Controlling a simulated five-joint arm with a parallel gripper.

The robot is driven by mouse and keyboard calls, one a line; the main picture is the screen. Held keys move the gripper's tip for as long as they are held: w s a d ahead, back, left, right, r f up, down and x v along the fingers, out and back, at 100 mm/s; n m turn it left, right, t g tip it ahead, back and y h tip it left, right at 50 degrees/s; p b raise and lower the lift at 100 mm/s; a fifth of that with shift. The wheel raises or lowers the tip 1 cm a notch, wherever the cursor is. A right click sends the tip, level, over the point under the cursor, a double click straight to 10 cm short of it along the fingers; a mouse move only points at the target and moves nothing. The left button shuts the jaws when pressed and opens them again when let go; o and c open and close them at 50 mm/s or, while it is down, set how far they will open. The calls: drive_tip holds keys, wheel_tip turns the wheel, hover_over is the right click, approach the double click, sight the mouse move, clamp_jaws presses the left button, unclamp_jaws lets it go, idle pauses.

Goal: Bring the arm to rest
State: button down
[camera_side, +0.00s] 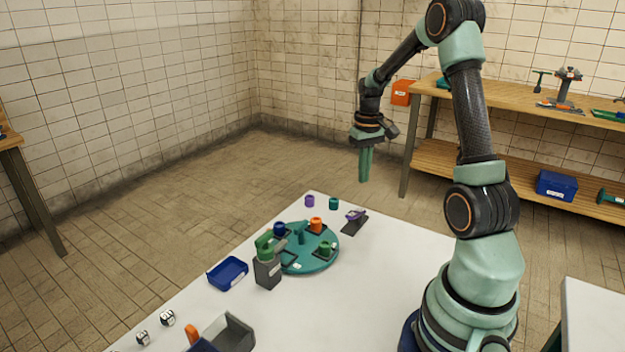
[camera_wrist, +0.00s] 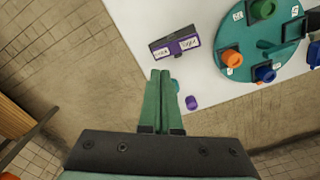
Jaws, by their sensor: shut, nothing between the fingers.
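My gripper (camera_side: 365,166) hangs from my raised arm, pointing down, high above the far edge of the white table (camera_side: 385,262). Its two green fingers are together with nothing between them. The closed fingers also show in the wrist view (camera_wrist: 161,100), at the table's edge in that picture. My gripper is apart from every object on the table.
A round teal plate (camera_side: 322,262) carries several coloured pieces. A purple-labelled block (camera_wrist: 175,45), a purple piece (camera_side: 309,201) and a teal piece (camera_side: 334,203) lie near the far corner. A blue tray (camera_side: 228,274) sits left. A wooden shelf (camera_side: 500,95) stands behind.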

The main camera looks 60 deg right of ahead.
drive_tip(key=s+a+r+n+t, duration=0.1)
drive_tip(key=a+r, duration=0.3)
drive_tip(key=a, duration=0.5)
drive_tip(key=s+a+r+n+t, duration=0.1)
drive_tip(key=a+r+n+t, duration=0.1)
drive_tip(key=a, duration=0.8)
drive_tip(key=s+a+r+n+t, duration=0.1)
drive_tip(key=a+r+n+t, duration=0.1)
drive_tip(key=a+r, duration=0.5)
drive_tip(key=a+n, duration=0.1)
drive_tip(key=a, duration=0.2)
drive_tip(key=shift+t, duration=0.3)
